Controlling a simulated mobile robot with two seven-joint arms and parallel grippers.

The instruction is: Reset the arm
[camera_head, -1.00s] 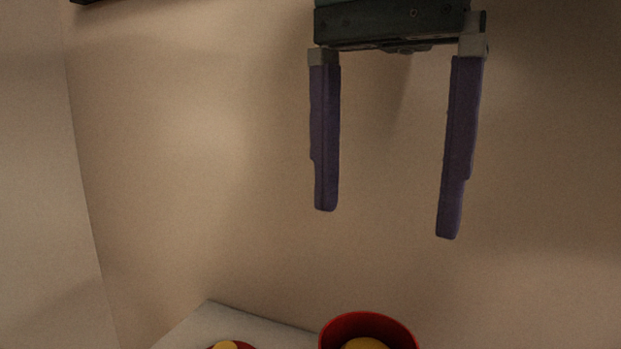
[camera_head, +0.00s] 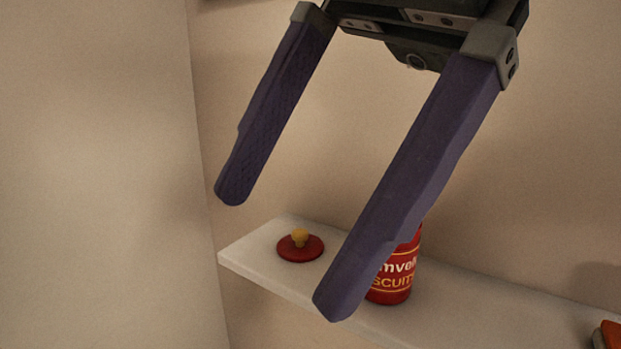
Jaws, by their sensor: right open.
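My right gripper (camera_head: 283,253) hangs down from the top of the head view. Its two purple fingers are wide apart with nothing between them. The right-hand finger covers part of a red biscuit jar (camera_head: 392,284) with pale lettering. In the picture the gripper is in front of the shelf, and I see no contact with anything. My left gripper does not show.
A white shelf (camera_head: 482,302) runs along the beige wall. A red lid with a yellow knob (camera_head: 300,245) lies on it, left of the jar. A red and dark object (camera_head: 607,336) is cut off at the lower right edge. A pale wall or panel (camera_head: 95,180) fills the left.

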